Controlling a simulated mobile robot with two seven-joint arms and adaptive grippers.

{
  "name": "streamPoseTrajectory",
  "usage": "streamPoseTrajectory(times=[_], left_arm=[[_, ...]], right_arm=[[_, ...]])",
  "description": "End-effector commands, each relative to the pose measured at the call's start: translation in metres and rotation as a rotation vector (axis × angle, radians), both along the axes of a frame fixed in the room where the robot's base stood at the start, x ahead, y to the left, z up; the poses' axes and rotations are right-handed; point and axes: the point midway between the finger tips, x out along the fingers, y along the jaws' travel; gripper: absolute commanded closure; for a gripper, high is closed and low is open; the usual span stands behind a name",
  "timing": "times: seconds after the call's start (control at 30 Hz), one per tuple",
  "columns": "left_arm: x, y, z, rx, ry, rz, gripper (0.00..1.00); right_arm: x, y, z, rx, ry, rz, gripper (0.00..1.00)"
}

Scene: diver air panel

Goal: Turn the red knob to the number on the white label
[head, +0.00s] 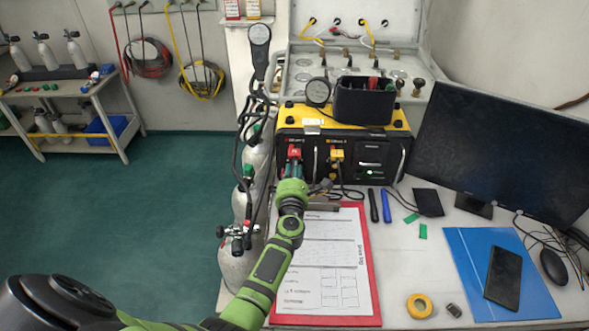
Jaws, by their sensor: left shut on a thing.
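The air panel (400,140) is a black-fronted box with a yellow top, standing on the white table against the back. The knob's pointer and scale cannot be read. A small white label (312,121) sits on the yellow edge above the knob; its number is too small to read. My right gripper is not in view.
A yellow knob or fitting (337,155) is right of the red knob. Grey cylinders (243,200) with hoses stand close left of my arm. A red clipboard (368,270) lies under my forearm. A monitor (495,150) stands right of the panel.

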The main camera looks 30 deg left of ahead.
Motion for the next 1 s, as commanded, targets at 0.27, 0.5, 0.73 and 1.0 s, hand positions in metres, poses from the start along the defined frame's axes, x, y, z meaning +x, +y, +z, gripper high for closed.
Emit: streamPoseTrajectory(times=[0.27,0.5,0.73,1.0], left_arm=[[-0.001,0.0,-0.004,-0.004,0.006,0.001,0.53],[-0.001,0.0,-0.003,-0.02,-0.006,0.001,0.53],[-0.001,0.001,-0.006,-0.262,-0.127,0.0,0.53],[-0.001,0.0,-0.011,-0.802,-0.389,-0.003,0.53]], right_arm=[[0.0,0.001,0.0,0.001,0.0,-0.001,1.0],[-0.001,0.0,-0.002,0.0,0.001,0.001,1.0],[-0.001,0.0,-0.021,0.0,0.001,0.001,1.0],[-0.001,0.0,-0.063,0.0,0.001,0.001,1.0]])
